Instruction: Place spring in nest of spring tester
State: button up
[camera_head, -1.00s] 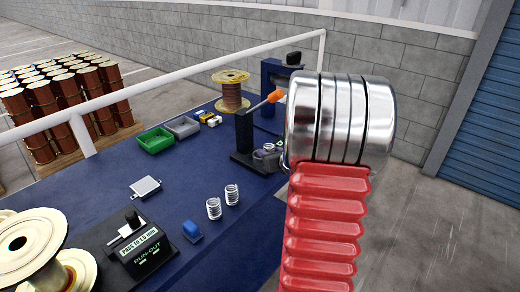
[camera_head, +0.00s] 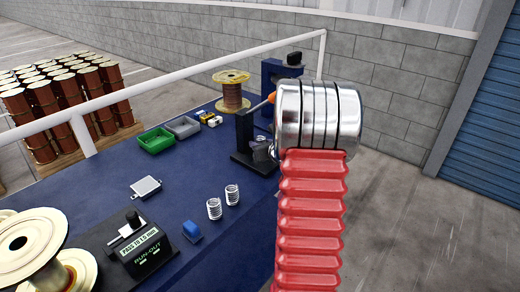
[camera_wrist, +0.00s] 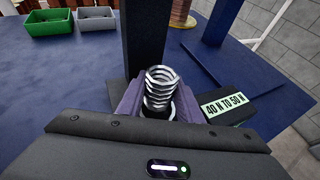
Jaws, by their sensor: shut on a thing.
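A silver coil spring (camera_wrist: 161,82) stands between the purple fingers of my gripper (camera_wrist: 160,98) in the wrist view. The gripper is shut on it. The spring tester's dark upright (camera_wrist: 145,40) rises just beyond the spring, and its label (camera_wrist: 226,103) reading "40 N TO 50 N" is to the right. The nest is hidden, so I cannot tell whether the spring touches it. In the head view the spring tester (camera_head: 245,135) has an orange-tipped lever, and my arm covers most of the gripper beside it.
Two loose springs stand on the blue bench, one left (camera_head: 214,209) and one right (camera_head: 232,195). A green bin (camera_head: 155,140), a grey bin (camera_head: 184,127) and a wire spool (camera_head: 231,92) are behind.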

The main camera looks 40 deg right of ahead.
jog(key=shift+d+f, duration=0.1)
jog(key=shift+f, duration=0.9)
jog(key=shift+f, duration=0.15)
jog(key=o, duration=0.8)
jog(key=shift+s, duration=0.1)
jog(key=shift+c, duration=0.2)
jog(key=shift+s+r, duration=0.4)
jog(key=shift+s, duration=0.05)
jog(key=v, duration=1.1)
jog(key=shift+a, duration=0.25)
jog(key=shift+f, duration=0.1)
